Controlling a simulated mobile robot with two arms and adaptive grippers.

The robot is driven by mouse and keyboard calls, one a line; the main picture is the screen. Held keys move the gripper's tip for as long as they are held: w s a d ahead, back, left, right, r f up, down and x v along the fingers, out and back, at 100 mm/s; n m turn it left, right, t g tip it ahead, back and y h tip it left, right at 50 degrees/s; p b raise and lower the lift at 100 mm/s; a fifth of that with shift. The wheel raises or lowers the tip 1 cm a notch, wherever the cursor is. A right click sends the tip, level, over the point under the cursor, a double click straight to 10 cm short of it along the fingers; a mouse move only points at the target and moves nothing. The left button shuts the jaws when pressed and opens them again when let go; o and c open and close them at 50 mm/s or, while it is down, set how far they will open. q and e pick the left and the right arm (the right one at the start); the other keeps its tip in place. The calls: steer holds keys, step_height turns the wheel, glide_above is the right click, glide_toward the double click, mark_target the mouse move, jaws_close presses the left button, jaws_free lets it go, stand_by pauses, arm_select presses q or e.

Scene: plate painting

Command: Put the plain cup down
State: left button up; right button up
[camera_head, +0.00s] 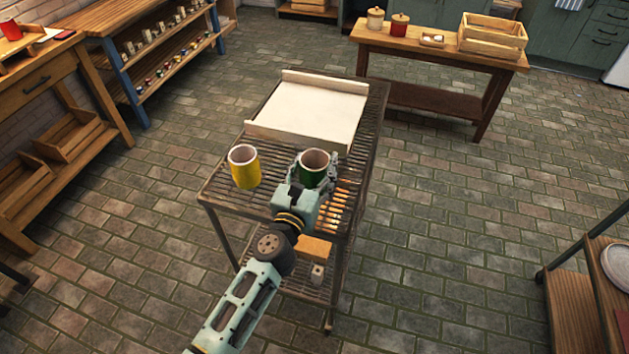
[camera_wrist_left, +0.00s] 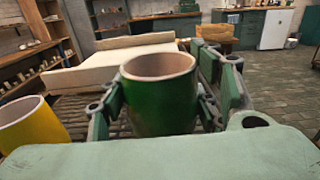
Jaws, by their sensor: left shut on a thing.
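A plain green cup (camera_head: 314,172) with a pale inside is upright at the near part of a dark slatted metal rack cart (camera_head: 214,193). My left gripper (camera_head: 317,176) is shut on it, with fingers on both sides. The green cup also fills the middle of the left wrist view (camera_wrist_left: 160,105). I cannot tell whether its base touches the slats. A yellow cup (camera_head: 246,172) stands upright on the rack to its left, apart from it. The yellow cup shows at the left edge of the left wrist view (camera_wrist_left: 33,126). My right gripper is out of view.
A pale tray (camera_head: 312,112) with raised ends covers the far part of the cart top. Bare slats lie between the cups and around them. A wooden table (camera_head: 440,55) with jars and a crate (camera_head: 492,38) stands beyond. Shelves with small pots (camera_head: 165,60) stand far left.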

mark_target(319, 167)
arm_select(q)
steer(key=shift+f+b, duration=1.75)
steer(key=shift+f, duration=0.25)
steer(key=shift+r, duration=0.1)
steer(key=o, duration=0.9)
steer(key=shift+f, duration=0.2)
steer(key=o, duration=0.5)
steer(key=shift+r, duration=0.1)
steer(key=shift+r, duration=0.15)
steer(key=v, duration=1.2)
